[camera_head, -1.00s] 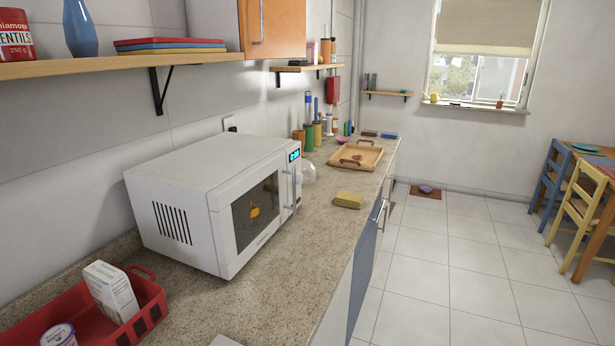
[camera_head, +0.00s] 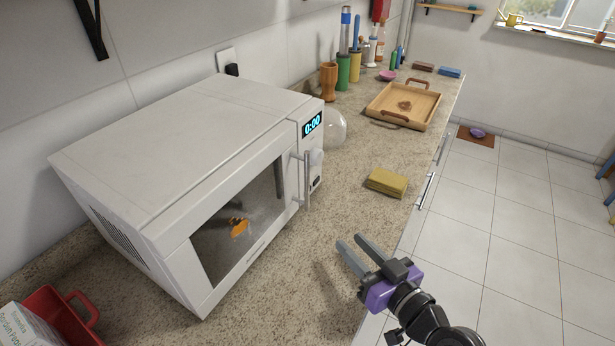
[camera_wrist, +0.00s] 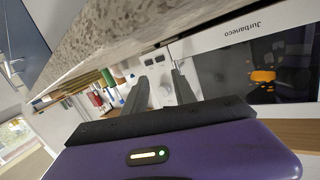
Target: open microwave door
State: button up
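The white microwave (camera_head: 170,140) stands on the counter with its door (camera_head: 240,225) shut. An orange shape shows behind the dark window. A grey vertical handle (camera_head: 306,182) is at the door's right edge, beside the panel with the lit display (camera_head: 312,124). My gripper (camera_head: 352,243) is over the counter, in front of and to the right of the handle, apart from it. Its two grey fingers are spread and empty. In the wrist view, the open fingers (camera_wrist: 160,88) show with the microwave front (camera_wrist: 240,38) at upper right.
A yellow sponge (camera_head: 387,182) lies on the counter behind my gripper. A wooden tray (camera_head: 432,122), a clear round vessel (camera_head: 333,128) and several bottles and cups stand farther back. A red basket (camera_head: 72,312) is at the lower left. The counter before the microwave is clear.

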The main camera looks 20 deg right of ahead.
jog(key=w+a+r+n+y, duration=0.2)
jog(key=w+r+n+y, duration=0.3)
jog(key=w+r, duration=0.3)
jog(key=p, duration=0.3)
send_over(307, 203)
jog(key=shift+w+d+r+y, duration=0.1)
jog(key=shift+w+r+y, duration=0.2)
jog(key=shift+r, duration=0.1)
grip_shut()
dwell(0.8)
